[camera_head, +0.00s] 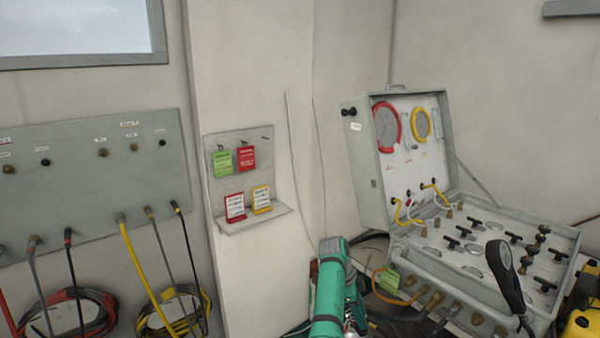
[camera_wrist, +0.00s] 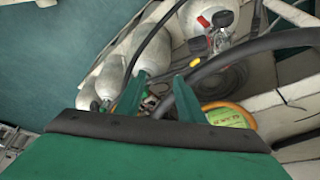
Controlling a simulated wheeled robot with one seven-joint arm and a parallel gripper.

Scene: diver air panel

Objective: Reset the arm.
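My teal arm (camera_head: 328,290) rises at the bottom middle of the head view, in front of the wall and just left of the open air panel case (camera_head: 362,180). My gripper tip is not clear in that view. In the wrist view my gripper (camera_wrist: 161,78) shows two green fingers standing apart, with nothing held between them. Grey-white cylinders (camera_wrist: 196,15) and a dark hose (camera_wrist: 255,45) lie beyond the fingers. A green tag (camera_wrist: 226,118) with an orange loop is right of the right finger.
A tag rack (camera_head: 240,222) on the wall holds green, red and yellow-edged tags. A hose panel (camera_head: 85,180) with coiled hoses is at left. A green tag (camera_head: 389,279) hangs at the case's front left, close to my arm.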

